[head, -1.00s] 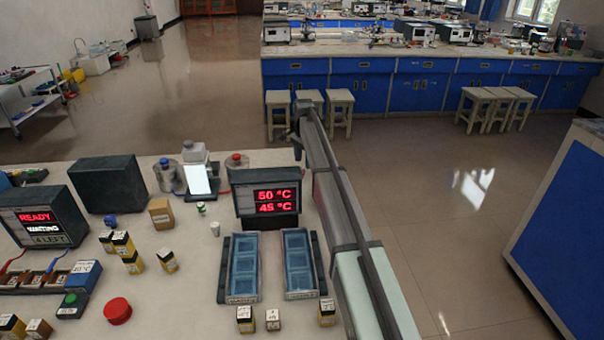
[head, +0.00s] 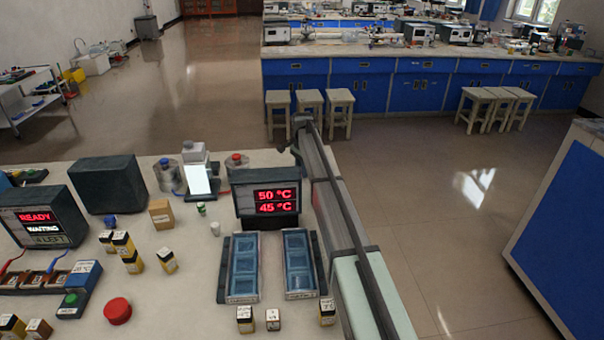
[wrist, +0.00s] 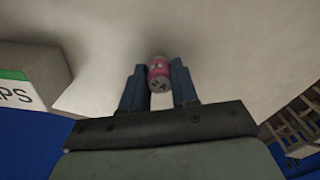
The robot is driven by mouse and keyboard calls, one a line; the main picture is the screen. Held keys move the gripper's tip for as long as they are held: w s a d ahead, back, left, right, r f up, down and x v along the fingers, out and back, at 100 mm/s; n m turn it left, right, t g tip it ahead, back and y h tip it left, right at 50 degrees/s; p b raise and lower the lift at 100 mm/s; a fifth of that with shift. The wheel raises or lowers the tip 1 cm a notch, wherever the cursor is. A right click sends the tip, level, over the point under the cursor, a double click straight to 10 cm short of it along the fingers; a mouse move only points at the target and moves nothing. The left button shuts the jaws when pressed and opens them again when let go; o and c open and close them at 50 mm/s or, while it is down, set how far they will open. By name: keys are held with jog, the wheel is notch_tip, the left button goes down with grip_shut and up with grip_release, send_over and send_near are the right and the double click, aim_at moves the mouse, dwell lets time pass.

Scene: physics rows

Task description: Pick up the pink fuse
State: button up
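In the wrist view the pink fuse (wrist: 159,68), a short pink cylinder with a pale marked end facing the camera, sits between the fingertips of my gripper (wrist: 159,80). The two dark blue fingers lie along its left and right sides with no clear gap, so my gripper appears shut on it. Pale surface shows beyond the fuse; whether the fuse touches it cannot be told.
A white box with a green band (wrist: 22,88) stands at left in the wrist view. In the head view, a temperature display (head: 267,200) and two blue trays (head: 243,297) (head: 301,294) stand left of my arm. Small yellow-black boxes (head: 167,260) and a red button (head: 117,311) are further left.

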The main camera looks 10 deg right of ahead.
grip_shut()
